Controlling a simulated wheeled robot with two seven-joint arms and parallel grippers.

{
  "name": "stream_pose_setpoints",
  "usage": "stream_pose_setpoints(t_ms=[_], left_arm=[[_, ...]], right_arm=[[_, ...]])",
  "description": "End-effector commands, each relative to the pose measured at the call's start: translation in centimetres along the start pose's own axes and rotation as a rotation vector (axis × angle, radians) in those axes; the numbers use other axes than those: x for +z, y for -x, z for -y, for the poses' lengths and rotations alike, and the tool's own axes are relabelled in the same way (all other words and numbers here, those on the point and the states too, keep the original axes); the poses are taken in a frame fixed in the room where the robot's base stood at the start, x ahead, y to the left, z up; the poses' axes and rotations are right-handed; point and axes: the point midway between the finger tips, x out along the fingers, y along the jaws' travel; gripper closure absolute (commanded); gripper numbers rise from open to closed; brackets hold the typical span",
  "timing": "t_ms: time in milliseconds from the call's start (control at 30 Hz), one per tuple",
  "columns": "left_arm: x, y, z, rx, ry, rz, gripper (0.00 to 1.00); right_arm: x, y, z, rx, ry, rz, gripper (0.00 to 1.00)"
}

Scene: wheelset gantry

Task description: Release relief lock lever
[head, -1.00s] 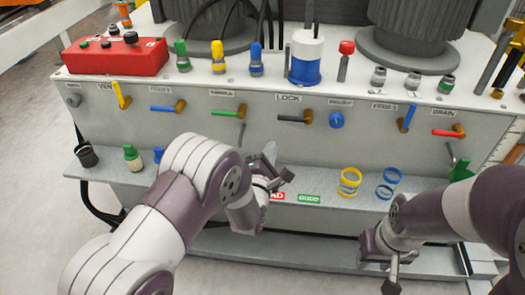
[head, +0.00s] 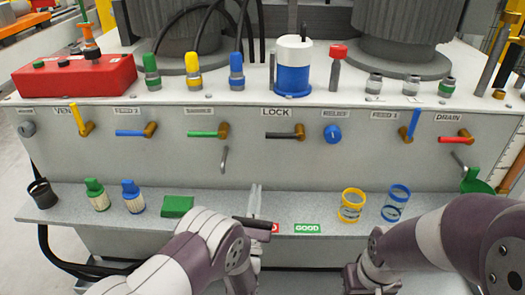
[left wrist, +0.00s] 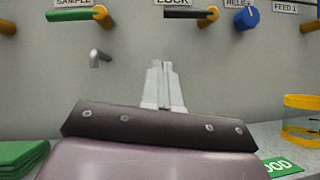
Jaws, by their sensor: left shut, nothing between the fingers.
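The LOCK lever, a black handle on a brass hub (head: 284,135), lies horizontal under its LOCK label on the grey panel, pointing left from the hub. It also shows at the top of the left wrist view (left wrist: 188,14). The blue RELIEF knob (head: 332,134) is just right of it. My left gripper (head: 257,190) is shut and empty, below the LOCK lever and apart from it. Its fingers point up toward the panel in the left wrist view (left wrist: 163,68). My right gripper (head: 362,278) is at the bottom edge, its fingers cut off or unclear.
The green SAMPLE lever (head: 205,134) and its spout (head: 224,160) are left of LOCK. A yellow FEED lever stands nowhere near; a blue lever (head: 412,124) stands upright at right. The shelf (head: 315,205) holds a green cloth (head: 177,206), filters and yellow (head: 351,205) and blue (head: 396,203) ring-like cages.

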Motion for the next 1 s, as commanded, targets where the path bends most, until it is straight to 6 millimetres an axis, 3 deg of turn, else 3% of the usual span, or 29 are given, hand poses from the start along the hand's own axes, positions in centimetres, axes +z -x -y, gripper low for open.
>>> stream_pose_setpoints(t_ms=[333,433,700,1000], left_arm=[[-0.2,-7.4,0.0,0.002,0.0,0.003,1.0],[1.2,-8.6,0.1,0.0,0.001,0.004,1.0],[2.8,-10.2,0.0,-0.001,-0.001,0.0,1.0],[2.9,-10.2,0.0,-0.001,-0.001,0.0,1.0]], right_arm=[[0.2,-1.7,0.0,0.0,0.0,0.0,0.57],[0.2,-2.0,0.0,0.0,0.0,0.001,0.57],[0.3,-2.3,0.0,0.0,0.0,0.0,0.57],[0.3,-2.3,0.0,0.0,0.0,0.0,0.57]])
